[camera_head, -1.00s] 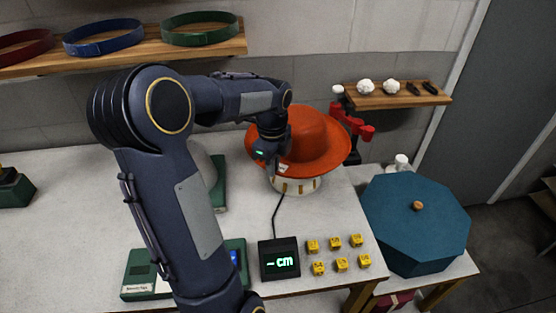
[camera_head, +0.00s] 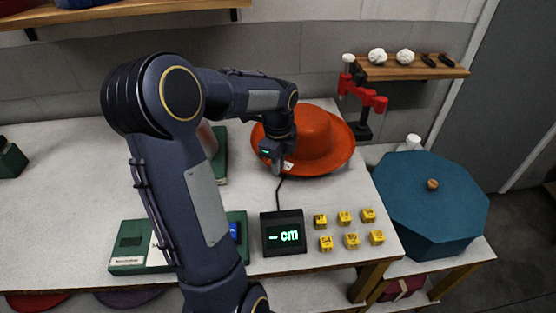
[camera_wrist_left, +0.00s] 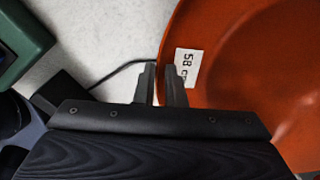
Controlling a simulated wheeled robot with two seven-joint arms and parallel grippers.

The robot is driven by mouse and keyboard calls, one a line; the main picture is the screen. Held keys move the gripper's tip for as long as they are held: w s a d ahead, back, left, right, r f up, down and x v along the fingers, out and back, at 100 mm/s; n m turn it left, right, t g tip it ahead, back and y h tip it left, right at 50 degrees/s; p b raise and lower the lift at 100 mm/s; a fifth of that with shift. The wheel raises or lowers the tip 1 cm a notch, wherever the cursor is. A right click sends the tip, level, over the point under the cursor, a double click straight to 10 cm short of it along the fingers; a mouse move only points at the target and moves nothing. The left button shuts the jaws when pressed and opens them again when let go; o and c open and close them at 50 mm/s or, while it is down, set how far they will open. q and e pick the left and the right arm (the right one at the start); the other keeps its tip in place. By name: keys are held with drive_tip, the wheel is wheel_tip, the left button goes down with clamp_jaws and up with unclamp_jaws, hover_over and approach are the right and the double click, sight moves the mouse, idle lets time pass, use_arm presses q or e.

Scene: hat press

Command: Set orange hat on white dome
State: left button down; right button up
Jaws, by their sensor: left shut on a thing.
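The orange hat (camera_head: 316,140) is at the back of the white table (camera_head: 75,195), brim down and crown up. My left gripper (camera_head: 277,168) is shut on the left front edge of its brim. In the wrist view the brim of the hat (camera_wrist_left: 240,60) lies between the fingers of my left gripper (camera_wrist_left: 162,75), next to a white "58 cm" tag (camera_wrist_left: 187,66). What is under the hat is hidden. A pale rounded form (camera_head: 207,138), perhaps the white dome, shows partly behind my arm beside a green block (camera_head: 220,160). My right gripper is out of view.
A display reading "-cm" (camera_head: 283,233) and several yellow cubes (camera_head: 345,218) stand in front of the hat. A red jointed stand (camera_head: 362,98) is behind it at right. A blue octagonal box (camera_head: 432,200) stands to the right.

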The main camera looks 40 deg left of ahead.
use_arm(q)
drive_tip(key=shift+f+b, duration=0.3)
drive_tip(key=shift+f, duration=0.6)
drive_tip(key=shift+f+b, duration=0.45)
drive_tip(key=shift+f, duration=0.3)
drive_tip(key=c, duration=1.4)
unclamp_jaws()
drive_tip(key=shift+c, duration=0.2)
wheel_tip(320, 180, up, 8)
drive_tip(key=shift+f, duration=0.1)
